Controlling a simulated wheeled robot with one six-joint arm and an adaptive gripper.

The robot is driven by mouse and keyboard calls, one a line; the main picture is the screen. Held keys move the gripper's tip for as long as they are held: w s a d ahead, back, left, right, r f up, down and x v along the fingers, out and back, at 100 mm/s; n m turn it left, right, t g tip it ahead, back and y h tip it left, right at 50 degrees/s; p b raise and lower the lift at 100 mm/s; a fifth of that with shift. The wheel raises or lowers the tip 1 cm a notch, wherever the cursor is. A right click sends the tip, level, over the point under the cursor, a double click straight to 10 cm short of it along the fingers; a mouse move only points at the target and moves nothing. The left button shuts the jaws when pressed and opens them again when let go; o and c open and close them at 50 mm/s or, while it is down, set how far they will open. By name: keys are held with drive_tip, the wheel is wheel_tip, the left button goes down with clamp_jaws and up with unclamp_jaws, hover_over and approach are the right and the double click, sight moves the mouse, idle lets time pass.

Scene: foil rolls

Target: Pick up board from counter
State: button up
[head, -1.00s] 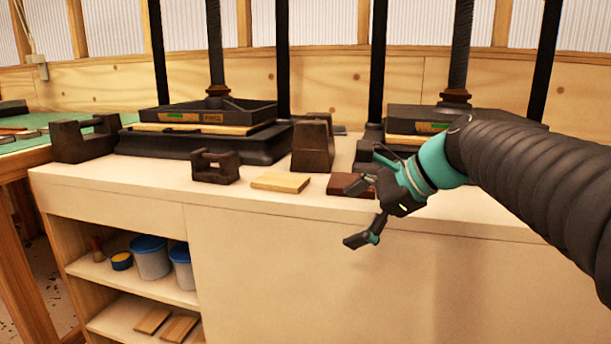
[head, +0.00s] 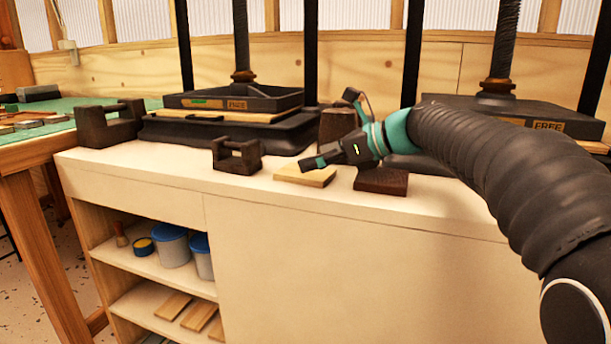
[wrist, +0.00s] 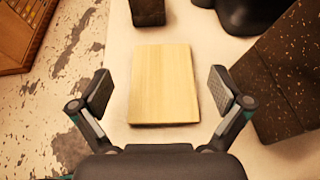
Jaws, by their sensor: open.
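A small pale wooden board (head: 308,174) lies flat on the white counter (head: 250,190), near its front edge. In the wrist view the whole board (wrist: 163,84) lies ahead of the fingers, centred between them. My gripper (wrist: 158,95) is open and empty, with one finger on each side of the board's width. In the head view my gripper (head: 335,128) is over the board and hides part of it. I cannot tell how high the fingers are above the counter.
Two presses stand at the back, the left one (head: 215,125) clearer. Shelves below hold blue-lidded tubs (head: 174,246).

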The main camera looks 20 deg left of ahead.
sight(288, 168)
drive_tip(key=shift+x, duration=2.9)
drive_tip(key=shift+d+f, duration=0.15)
drive_tip(key=shift+f, duration=0.05)
drive_tip(key=c, duration=1.1)
